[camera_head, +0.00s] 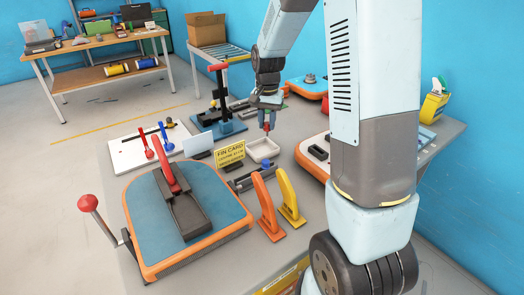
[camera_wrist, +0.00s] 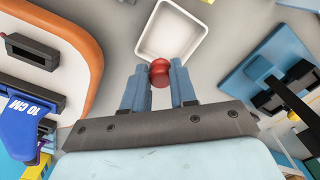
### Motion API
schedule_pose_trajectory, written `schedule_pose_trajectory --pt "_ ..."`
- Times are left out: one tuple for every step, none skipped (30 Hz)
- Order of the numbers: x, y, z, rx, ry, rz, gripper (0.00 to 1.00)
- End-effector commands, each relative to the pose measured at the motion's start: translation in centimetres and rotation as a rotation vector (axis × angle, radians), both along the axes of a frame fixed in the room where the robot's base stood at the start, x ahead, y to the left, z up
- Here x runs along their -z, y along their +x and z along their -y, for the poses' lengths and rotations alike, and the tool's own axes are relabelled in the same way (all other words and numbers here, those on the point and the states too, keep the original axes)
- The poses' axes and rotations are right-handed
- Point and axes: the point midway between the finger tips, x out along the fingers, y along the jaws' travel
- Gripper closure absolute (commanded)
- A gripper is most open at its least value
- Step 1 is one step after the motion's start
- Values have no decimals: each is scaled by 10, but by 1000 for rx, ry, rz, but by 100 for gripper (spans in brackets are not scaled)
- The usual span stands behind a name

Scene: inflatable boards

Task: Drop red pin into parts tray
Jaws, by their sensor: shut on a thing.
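The parts tray (camera_head: 262,150) is a small white square tray on the grey table, near the middle of the head view. It also shows at the top of the wrist view (camera_wrist: 148,45), empty where visible. My gripper (camera_head: 267,127) hangs down just above the tray. In the wrist view, my gripper (camera_wrist: 160,74) has its two blue fingers shut on a red pin (camera_wrist: 160,70), whose round red head shows between the tips. The pin appears to be over or beside the tray's near edge in the wrist view. The pin's lower part is hidden.
A yellow sign (camera_head: 230,154) and an orange-rimmed blue board (camera_head: 205,225) stand left of the tray. Orange (camera_head: 268,207) and yellow (camera_head: 290,200) upright pieces stand in front. A blue press with a red handle (camera_head: 219,105) stands behind left. A white-topped orange board (camera_head: 313,155) lies right.

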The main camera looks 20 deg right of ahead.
Motion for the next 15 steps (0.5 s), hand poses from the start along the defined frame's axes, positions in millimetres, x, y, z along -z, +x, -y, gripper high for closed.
schedule_pose_trajectory --pt "5 0 1 1 0 -2 100" --pt "8 0 1 1 0 -2 100" --pt "11 0 1 2 0 -2 100" --pt "14 0 1 2 0 -1 100" --pt "16 0 1 2 0 -1 100" --pt "18 0 1 2 0 -1 100" --pt "19 0 1 2 1 -1 100" --pt "20 0 1 2 1 -1 100" --pt "22 0 1 2 1 -1 100" --pt "22 0 1 2 1 -1 100" --pt "23 0 1 2 0 0 100" --pt "23 0 1 2 0 0 100" --pt "24 0 1 2 0 0 100" --pt "24 0 1 2 0 0 100" --pt "24 0 1 2 0 0 100"
